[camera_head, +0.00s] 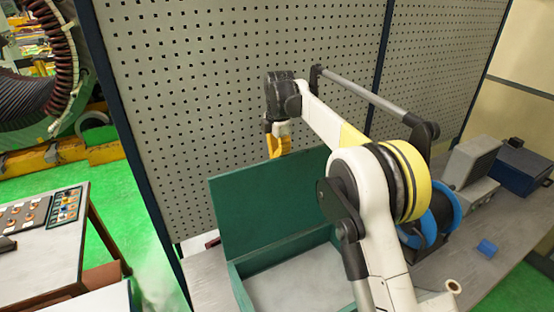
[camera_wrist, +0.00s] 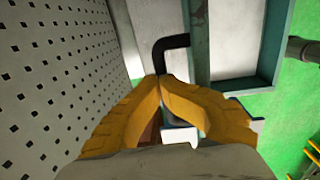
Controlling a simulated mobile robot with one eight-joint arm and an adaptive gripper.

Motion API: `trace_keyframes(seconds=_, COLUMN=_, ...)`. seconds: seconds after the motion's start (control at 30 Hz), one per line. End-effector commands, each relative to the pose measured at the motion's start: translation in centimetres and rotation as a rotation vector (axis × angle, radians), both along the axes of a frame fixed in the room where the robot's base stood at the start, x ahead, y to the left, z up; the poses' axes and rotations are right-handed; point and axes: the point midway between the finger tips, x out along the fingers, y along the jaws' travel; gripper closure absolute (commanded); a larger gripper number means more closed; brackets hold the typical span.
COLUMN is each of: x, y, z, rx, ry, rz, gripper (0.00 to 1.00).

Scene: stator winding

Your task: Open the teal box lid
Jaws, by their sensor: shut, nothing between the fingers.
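The teal box (camera_head: 241,289) stands on the workbench, and its inside looks pale and empty. Its teal lid (camera_head: 262,205) stands raised, roughly upright, at the back of the box near the pegboard. My gripper (camera_head: 276,154) points down just above and behind the lid's top edge. Its yellow fingers are shut with nothing between them. In the wrist view the fingertips (camera_wrist: 160,77) meet beside a dark bent bar (camera_wrist: 168,43), which looks like a handle on the lid. The lid edge (camera_wrist: 198,45) and box wall (camera_wrist: 274,40) show to the right. Whether the fingers touch the bar cannot be told.
A perforated panel (camera_head: 215,75) stands close behind the lid. Right of the box on the workbench (camera_head: 490,265) are a blue spool (camera_head: 443,212), a small blue piece (camera_head: 487,248), a grey case (camera_head: 472,160) and a dark blue box (camera_head: 524,165). A separate table (camera_head: 40,245) stands at left.

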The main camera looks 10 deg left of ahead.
Motion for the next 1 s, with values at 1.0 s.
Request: trace_keyframes(seconds=1.0, x=-0.3, y=0.1, z=0.5, rx=0.002, ry=0.005, rz=0.000, gripper=0.64)
